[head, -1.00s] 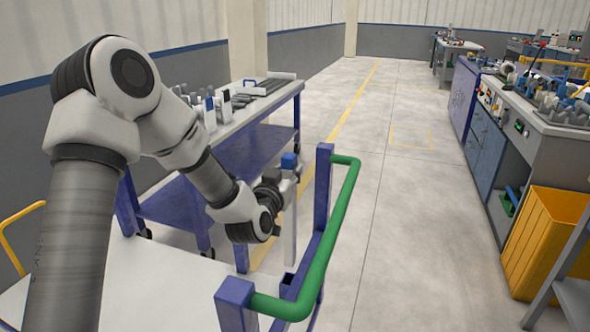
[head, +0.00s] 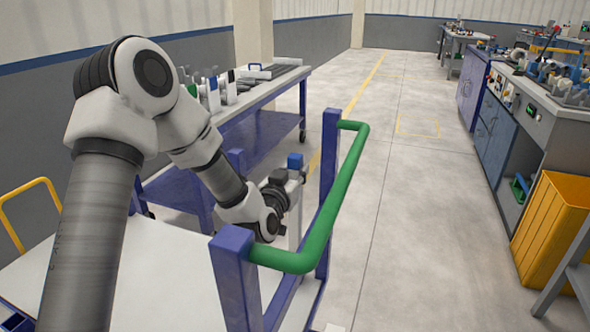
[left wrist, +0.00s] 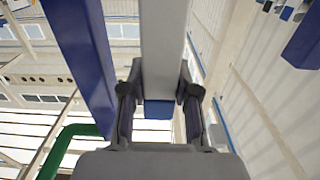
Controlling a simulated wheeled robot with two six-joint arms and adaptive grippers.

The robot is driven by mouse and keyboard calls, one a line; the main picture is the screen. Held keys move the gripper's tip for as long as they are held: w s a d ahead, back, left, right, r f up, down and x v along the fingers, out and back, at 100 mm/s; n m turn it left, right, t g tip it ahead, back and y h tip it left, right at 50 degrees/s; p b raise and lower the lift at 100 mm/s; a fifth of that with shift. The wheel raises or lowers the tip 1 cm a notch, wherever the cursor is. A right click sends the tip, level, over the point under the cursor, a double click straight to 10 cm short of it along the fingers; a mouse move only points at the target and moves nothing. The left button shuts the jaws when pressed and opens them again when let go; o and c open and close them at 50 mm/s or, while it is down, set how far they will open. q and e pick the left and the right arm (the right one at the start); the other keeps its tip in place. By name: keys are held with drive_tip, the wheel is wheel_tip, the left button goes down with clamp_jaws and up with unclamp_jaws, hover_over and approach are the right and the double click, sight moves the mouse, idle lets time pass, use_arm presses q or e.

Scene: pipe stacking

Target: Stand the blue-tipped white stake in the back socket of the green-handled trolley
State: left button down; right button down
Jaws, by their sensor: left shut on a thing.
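The white stake (head: 295,212) is upright with its blue tip (head: 295,161) at the top. My left gripper (head: 295,178) is shut on it just below the tip. In the left wrist view the stake (left wrist: 163,45) runs between the two fingers, with the blue tip (left wrist: 158,110) nearest the palm. The trolley's green handle (head: 338,200) joins two purple posts, and the stake stands between these posts as seen from the head. The stake's lower end and the back socket are hidden behind the handle and near post, so I cannot tell whether they meet.
The near purple post (head: 235,280) and far post (head: 329,170) stand close to my left gripper. A rack table (head: 262,98) holding several other stakes is behind my arm. Open floor (head: 400,220) lies to the right, before an orange bin (head: 552,232).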

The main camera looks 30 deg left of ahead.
use_arm(q)
wheel_tip(320, 180, down, 5)
drive_tip(key=b, duration=0.3)
idle(0.4)
drive_tip(key=c, duration=0.8)
unclamp_jaws()
drive_tip(key=v, duration=0.7)
drive_tip(key=shift+s+d, duration=0.1)
drive_tip(key=shift+s, duration=0.2)
